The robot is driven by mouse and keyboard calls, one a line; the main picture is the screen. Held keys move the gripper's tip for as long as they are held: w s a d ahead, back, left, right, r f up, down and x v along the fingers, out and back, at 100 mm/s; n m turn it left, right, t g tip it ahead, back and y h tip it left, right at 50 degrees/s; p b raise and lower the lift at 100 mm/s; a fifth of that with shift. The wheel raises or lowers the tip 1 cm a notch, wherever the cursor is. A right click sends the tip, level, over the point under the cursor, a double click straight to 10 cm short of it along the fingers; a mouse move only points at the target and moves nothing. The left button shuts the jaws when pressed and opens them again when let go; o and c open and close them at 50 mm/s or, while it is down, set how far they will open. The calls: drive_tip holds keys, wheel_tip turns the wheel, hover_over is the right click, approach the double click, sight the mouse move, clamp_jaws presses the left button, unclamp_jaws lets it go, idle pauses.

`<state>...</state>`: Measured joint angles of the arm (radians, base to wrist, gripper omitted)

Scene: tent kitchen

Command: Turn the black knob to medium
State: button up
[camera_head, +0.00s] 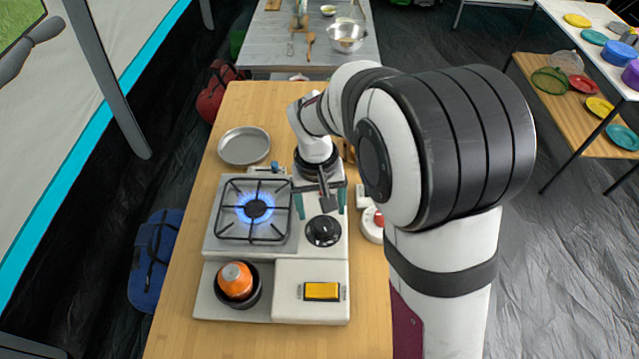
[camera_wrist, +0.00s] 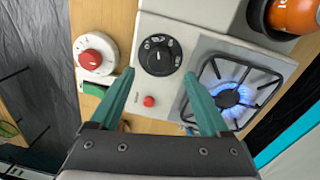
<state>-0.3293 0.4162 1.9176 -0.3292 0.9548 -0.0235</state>
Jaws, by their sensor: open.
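The black knob (camera_head: 323,231) is a round dial on the white stove panel, right of the burner. In the wrist view the knob (camera_wrist: 160,55) lies ahead of and between my fingertips, apart from them, with white markings around its dial. My gripper (camera_head: 322,205) is open, its teal fingers pointing down above the panel, just behind the knob. The gripper also shows in the wrist view (camera_wrist: 159,75), with nothing between its fingers. The burner (camera_head: 257,209) is lit with a blue flame under a black grate.
An orange canister (camera_head: 235,280) sits front left in the stove. A yellow switch (camera_head: 321,291) is on the front panel. A small red button (camera_wrist: 149,101) is near the knob. A red-knobbed white dial (camera_wrist: 94,57) stands beside the stove. A metal pan (camera_head: 244,146) lies behind the burner.

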sight(319, 225)
wheel_tip(319, 225, up, 10)
drive_tip(key=shift+a, duration=0.25)
drive_tip(key=shift+r, duration=0.1)
drive_tip(key=s+d+m+y, duration=0.1)
drive_tip(key=s+d+m, duration=0.2)
drive_tip(key=s, duration=0.8)
drive_tip(key=s+d+f+m+y, duration=0.1)
drive_tip(key=s+d+m, duration=0.3)
drive_tip(key=s, duration=0.7)
drive_tip(key=shift+s+d, duration=0.3)
drive_tip(key=shift+d, duration=0.15)
